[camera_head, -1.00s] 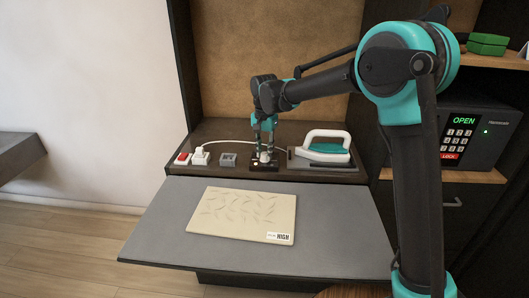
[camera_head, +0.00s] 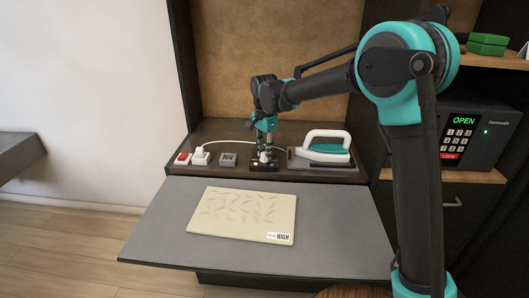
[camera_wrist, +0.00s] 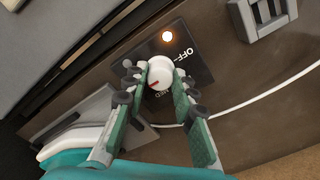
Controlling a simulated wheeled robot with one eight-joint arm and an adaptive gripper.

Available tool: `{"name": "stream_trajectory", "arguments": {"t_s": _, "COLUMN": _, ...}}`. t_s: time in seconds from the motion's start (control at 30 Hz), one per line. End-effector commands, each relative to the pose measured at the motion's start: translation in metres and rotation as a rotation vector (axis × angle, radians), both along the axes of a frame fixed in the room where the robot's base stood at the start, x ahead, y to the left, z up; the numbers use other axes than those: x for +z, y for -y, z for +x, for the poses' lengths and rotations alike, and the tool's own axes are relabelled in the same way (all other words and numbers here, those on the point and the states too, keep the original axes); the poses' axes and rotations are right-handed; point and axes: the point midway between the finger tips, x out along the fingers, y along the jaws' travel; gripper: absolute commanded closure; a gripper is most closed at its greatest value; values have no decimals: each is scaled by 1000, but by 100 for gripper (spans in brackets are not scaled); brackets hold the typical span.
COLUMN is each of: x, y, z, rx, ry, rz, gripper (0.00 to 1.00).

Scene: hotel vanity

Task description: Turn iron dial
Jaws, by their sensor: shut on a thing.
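The iron dial (camera_wrist: 160,70) is a round white knob with a red pointer mark, on a black plate (camera_wrist: 195,75). The plate reads OFF on one side and what looks like MED near the red mark. A small lamp on the plate glows orange. In the wrist view, my gripper (camera_wrist: 160,78) has its two green-padded fingers on opposite sides of the dial, shut on it. In the head view, my gripper (camera_head: 265,150) reaches down onto the dial (camera_head: 265,157), partly hiding it. The iron (camera_head: 326,146), white and teal, rests on its stand right of the dial.
A grey socket block (camera_head: 228,159), a white plug (camera_head: 200,156) with a cord and a red switch (camera_head: 182,158) stand left of the dial. A beige cloth (camera_head: 245,213) labelled HIGH lies on the grey board (camera_head: 160,225) in front. A safe (camera_head: 485,135) reading OPEN stands at the right.

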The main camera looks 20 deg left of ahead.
Motion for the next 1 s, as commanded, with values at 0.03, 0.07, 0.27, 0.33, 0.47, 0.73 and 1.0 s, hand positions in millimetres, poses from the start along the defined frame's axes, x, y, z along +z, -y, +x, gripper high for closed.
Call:
{"name": "stream_trajectory", "arguments": {"t_s": 0.03, "x": 0, "y": 0, "z": 0, "rx": 0, "ry": 1, "rz": 1, "gripper": 100}}
{"name": "stream_trajectory", "arguments": {"t_s": 0.07, "x": 0, "y": 0, "z": 0, "rx": 0, "ry": 1, "rz": 1, "gripper": 100}}
{"name": "stream_trajectory", "arguments": {"t_s": 0.27, "x": 0, "y": 0, "z": 0, "rx": 0, "ry": 1, "rz": 1, "gripper": 60}}
{"name": "stream_trajectory", "arguments": {"t_s": 0.33, "x": 0, "y": 0, "z": 0, "rx": 0, "ry": 1, "rz": 1, "gripper": 53}}
{"name": "stream_trajectory", "arguments": {"t_s": 0.47, "x": 0, "y": 0, "z": 0, "rx": 1, "ry": 0, "rz": 0, "gripper": 53}}
{"name": "stream_trajectory", "arguments": {"t_s": 0.73, "x": 8, "y": 0, "z": 0, "rx": 1, "ry": 0, "rz": 0, "gripper": 53}}
{"name": "stream_trajectory", "arguments": {"t_s": 1.0, "x": 57, "y": 0, "z": 0, "rx": 1, "ry": 0, "rz": 0, "gripper": 53}}
